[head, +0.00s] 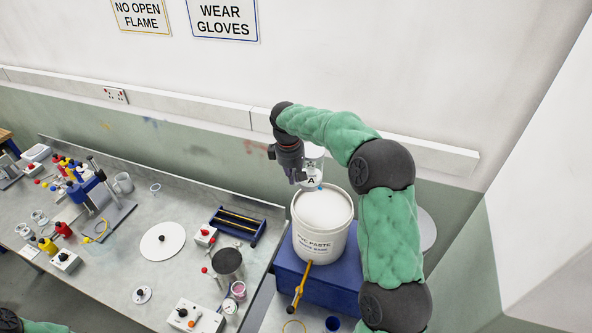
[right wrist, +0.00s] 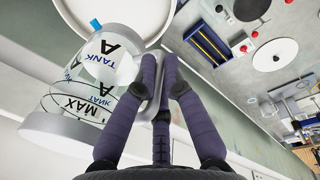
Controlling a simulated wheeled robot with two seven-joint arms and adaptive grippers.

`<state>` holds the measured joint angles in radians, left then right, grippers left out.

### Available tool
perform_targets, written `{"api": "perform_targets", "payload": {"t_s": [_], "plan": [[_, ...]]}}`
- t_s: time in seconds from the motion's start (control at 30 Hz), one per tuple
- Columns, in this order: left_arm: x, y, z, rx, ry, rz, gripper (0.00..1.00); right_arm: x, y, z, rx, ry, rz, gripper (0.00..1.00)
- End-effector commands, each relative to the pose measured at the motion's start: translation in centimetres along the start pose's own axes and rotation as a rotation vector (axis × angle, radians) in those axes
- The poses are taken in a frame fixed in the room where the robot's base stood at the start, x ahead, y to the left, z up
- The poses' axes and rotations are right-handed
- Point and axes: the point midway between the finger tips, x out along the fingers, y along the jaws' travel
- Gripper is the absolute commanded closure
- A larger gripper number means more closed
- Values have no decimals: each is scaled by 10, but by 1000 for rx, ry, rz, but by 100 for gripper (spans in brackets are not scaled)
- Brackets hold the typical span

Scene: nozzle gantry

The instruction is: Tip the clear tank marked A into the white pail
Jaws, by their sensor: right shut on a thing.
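The clear tank marked A (head: 314,165) is above the back edge of the white pail (head: 321,232) in the head view. My right gripper (head: 301,178) is shut on the tank at its left side. In the right wrist view the tank (right wrist: 88,80) lies left of my right gripper (right wrist: 161,72), with its markings showing and a small blue piece at the end towards the pail (right wrist: 125,14). The level in the tank and its exact tilt are hard to tell. The pail's round top is white. My left gripper is out of view.
The pail stands on a blue block (head: 290,277) with a yellow-handled tool (head: 300,285) against its front. A grey bench (head: 125,245) to the left holds a white disc (head: 162,242), a blue rack (head: 238,225), a dark-topped cylinder (head: 228,262) and control boxes. The wall is close behind the tank.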

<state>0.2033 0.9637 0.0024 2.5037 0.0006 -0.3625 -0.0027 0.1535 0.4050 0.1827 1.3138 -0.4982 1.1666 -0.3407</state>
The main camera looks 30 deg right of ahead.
Motion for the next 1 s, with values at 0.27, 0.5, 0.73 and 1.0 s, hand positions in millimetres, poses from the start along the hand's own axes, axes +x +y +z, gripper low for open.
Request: {"api": "perform_targets", "payload": {"t_s": [0.27, 0.5, 0.73, 1.0], "plan": [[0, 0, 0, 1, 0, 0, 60, 19, -1, 0, 1, 2, 2, 100], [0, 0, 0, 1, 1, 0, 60, 19, 0, -6, 20, 136, 3, 100], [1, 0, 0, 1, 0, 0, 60, 17, -1, -15, 41, 309, 1, 100], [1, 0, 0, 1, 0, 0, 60, 17, -1, -20, 48, 385, 3, 100]]}}
